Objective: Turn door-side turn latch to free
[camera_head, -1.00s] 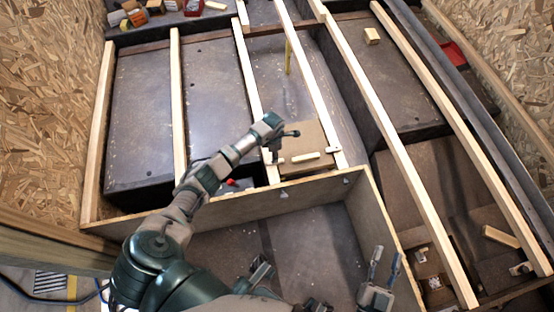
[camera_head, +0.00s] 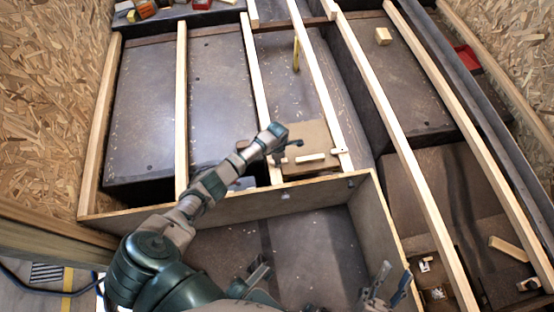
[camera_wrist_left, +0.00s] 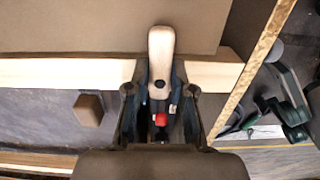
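A pale wooden turn latch (camera_wrist_left: 161,55) stands upright in the left wrist view, lying across the light beam (camera_wrist_left: 70,72) and over the edge of the brown door panel (camera_wrist_left: 90,25). My left gripper (camera_wrist_left: 160,78) has one finger on each side of it; whether they touch it I cannot tell. In the head view my left gripper (camera_head: 279,146) is over the left edge of the small door panel (camera_head: 307,134), largely hiding that latch. A second latch (camera_head: 339,151) is at the panel's right edge. My right gripper (camera_head: 394,281) is open and empty at the lower right.
A wooden handle bar (camera_head: 310,157) is on the panel. Light beams (camera_head: 180,110) run lengthwise beside the work area. An upright board (camera_head: 230,203) stands just in front of the panel. A wooden peg (camera_wrist_left: 89,108) sits left of my fingers in the wrist view.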

